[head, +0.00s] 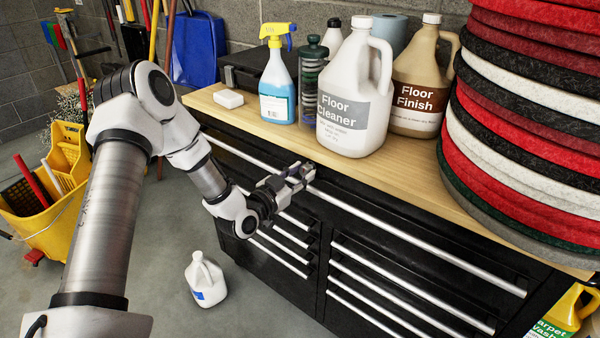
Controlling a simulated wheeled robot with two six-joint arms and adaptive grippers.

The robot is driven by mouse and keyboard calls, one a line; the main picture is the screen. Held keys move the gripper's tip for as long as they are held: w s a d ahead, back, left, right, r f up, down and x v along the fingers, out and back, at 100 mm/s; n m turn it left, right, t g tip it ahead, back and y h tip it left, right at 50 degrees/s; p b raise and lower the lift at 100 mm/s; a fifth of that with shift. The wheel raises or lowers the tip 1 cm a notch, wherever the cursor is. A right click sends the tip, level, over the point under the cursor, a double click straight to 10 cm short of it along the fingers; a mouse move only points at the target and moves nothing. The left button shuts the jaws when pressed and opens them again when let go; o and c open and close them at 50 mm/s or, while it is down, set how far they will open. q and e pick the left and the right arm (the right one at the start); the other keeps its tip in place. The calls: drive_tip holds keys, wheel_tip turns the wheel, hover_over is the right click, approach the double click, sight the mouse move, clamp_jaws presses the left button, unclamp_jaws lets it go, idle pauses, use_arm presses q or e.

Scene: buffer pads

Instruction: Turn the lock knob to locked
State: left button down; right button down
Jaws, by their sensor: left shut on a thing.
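My left gripper (293,180) is at the front of the black drawer cabinet (318,250), just below the wooden top and between the two columns of drawers. Its fingers are closed at the cabinet's face, on what appears to be the lock knob. The knob is hidden behind the fingers, so which way it points cannot be told. All the drawers that show look shut. My right gripper is not in view.
On the wooden top (450,205) stand a floor cleaner jug (350,100), a floor finish jug (415,80), a spray bottle (277,85) and a stack of pads (530,120). A white jug (206,280) stands on the floor. A yellow mop bucket (55,220) is at left.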

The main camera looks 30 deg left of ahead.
use_arm(q)
drive_tip(key=m+p, duration=0.2)
drive_tip(key=m, duration=0.2)
drive_tip(key=shift+r, duration=0.15)
drive_tip(key=m+p, duration=0.1)
drive_tip(key=m, duration=0.3)
drive_tip(key=shift+d+p, duration=0.1)
drive_tip(key=shift+p, duration=0.25)
drive_tip(key=m+p, duration=0.2)
drive_tip(key=m, duration=0.2)
drive_tip(key=shift+m, duration=0.3)
drive_tip(key=shift+f+m+p, duration=0.25)
drive_tip(key=shift+m+p, duration=0.9)
drive_tip(key=shift+m, duration=0.75)
drive_tip(key=c, duration=0.8)
unclamp_jaws()
drive_tip(key=shift+d, duration=0.1)
drive_tip(key=shift+f, duration=0.1)
